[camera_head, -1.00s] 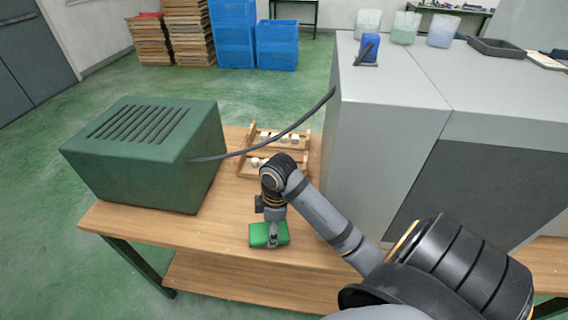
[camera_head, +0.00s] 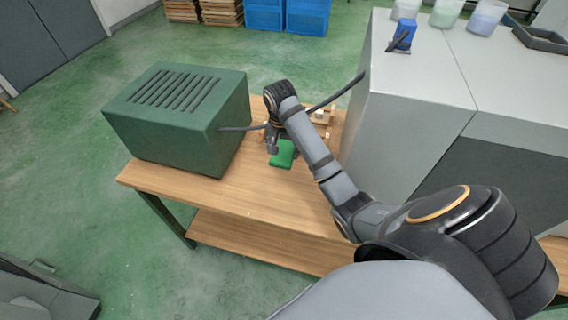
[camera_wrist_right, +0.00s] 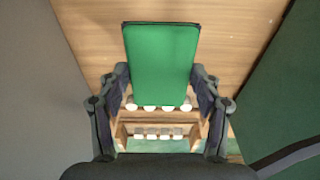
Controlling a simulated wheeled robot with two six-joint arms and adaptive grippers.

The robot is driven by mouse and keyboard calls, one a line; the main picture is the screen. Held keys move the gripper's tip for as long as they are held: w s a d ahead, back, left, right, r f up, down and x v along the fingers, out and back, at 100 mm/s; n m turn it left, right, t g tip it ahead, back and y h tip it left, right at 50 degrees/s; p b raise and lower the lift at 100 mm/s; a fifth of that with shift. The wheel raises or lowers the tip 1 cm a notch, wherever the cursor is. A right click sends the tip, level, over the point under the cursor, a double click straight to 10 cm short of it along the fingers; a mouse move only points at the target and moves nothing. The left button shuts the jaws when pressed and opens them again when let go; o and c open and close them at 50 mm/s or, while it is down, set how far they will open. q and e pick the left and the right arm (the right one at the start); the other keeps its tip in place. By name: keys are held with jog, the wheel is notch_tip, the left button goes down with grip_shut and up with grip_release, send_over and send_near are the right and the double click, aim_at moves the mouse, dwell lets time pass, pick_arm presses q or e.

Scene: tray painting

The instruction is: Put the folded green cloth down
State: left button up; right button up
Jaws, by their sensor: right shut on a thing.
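The folded green cloth (camera_head: 284,155) is a flat, bright green rectangle over the far part of the wooden table (camera_head: 245,205), between the green box and the grey cabinet. My right gripper (camera_head: 274,147) is shut on it. In the right wrist view the cloth (camera_wrist_right: 162,55) sits between the two dark fingers (camera_wrist_right: 162,80) and sticks out past them. I cannot tell whether its underside touches the table. The cloth and my arm hide part of the wooden rack. My left gripper is not in view.
The slatted green box (camera_head: 180,115) stands left of the cloth, the grey cabinet (camera_head: 400,120) right. A dark cable (camera_head: 335,95) runs between them. A wooden rack (camera_wrist_right: 160,120) with several white pieces is close to the gripper. The table's front is bare.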

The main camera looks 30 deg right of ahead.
jog(key=b, duration=0.6)
send_over(284, 175)
jog(key=f, duration=0.6)
jog(key=shift+s+a+f, duration=0.1)
jog(key=shift+a, duration=0.1)
jog(key=shift+f, duration=0.55)
notch_tip(284, 175, down, 2)
jog(key=shift+f, duration=0.35)
jog(key=o, duration=1.2)
jog(key=shift+f, duration=0.15)
